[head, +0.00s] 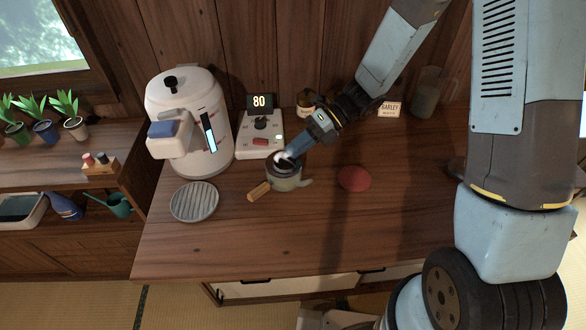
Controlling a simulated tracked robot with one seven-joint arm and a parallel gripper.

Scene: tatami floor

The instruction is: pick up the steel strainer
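A small grey-green pot (287,183) stands on the wooden counter, with a light wooden handle (259,192) pointing to the lower left and a short projection on its right. My gripper (284,158) reaches down from the upper right, its pale fingertips at the pot's open mouth. Something dark and metallic shows at the mouth below the fingertips. It may be the steel strainer, but it is too small and covered to be sure. I cannot tell whether the fingers are apart or closed on it.
A white water boiler (190,125) and a control box with an "80" display (261,130) stand behind left. A grey ribbed disc (194,202) and a red disc (355,178) flank the pot. A jar, small sign (390,109) and glass pitcher (430,92) stand behind. The front counter is clear.

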